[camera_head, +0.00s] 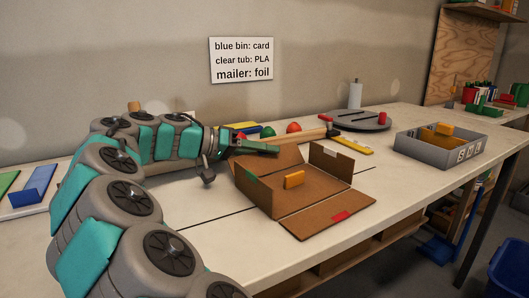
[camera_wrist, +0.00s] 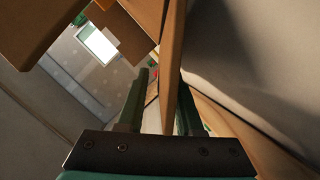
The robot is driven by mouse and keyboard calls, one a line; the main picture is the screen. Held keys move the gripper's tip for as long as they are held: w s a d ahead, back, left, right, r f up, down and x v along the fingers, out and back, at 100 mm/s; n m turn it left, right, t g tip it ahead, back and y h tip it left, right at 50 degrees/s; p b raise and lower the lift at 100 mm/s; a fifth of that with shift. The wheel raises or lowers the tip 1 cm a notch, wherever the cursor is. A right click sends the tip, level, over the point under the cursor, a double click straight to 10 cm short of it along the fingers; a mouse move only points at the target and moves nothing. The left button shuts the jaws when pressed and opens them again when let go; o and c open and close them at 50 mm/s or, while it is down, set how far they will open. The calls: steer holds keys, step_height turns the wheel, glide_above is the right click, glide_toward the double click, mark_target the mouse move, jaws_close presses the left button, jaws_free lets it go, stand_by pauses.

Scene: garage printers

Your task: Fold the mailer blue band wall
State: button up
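No blue band shows in either view. My gripper (camera_head: 265,147) is at the mailer's back left, by the top of the back wall. In the wrist view a cardboard panel (camera_wrist: 170,65) runs between the fingers of my gripper (camera_wrist: 165,100), with a gap beside the left finger.
A grey bin (camera_head: 440,158) with an orange item stands to the right. Behind the mailer are a hammer (camera_head: 305,136), a yellow strip (camera_head: 353,145), a red ball (camera_head: 293,127) and a round grey plate (camera_head: 362,121). Bare bench lies left of the mailer.

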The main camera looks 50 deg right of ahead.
steer(key=v, duration=0.6)
steer(key=shift+w+a+b, duration=0.25)
steer(key=shift+w+b, duration=0.05)
steer(key=shift+b, duration=0.1)
steer(key=shift+w+a+r, duration=0.15)
steer(key=shift+a+r, duration=0.1)
steer(key=shift+a, duration=0.25)
steer(key=shift+c, duration=0.2)
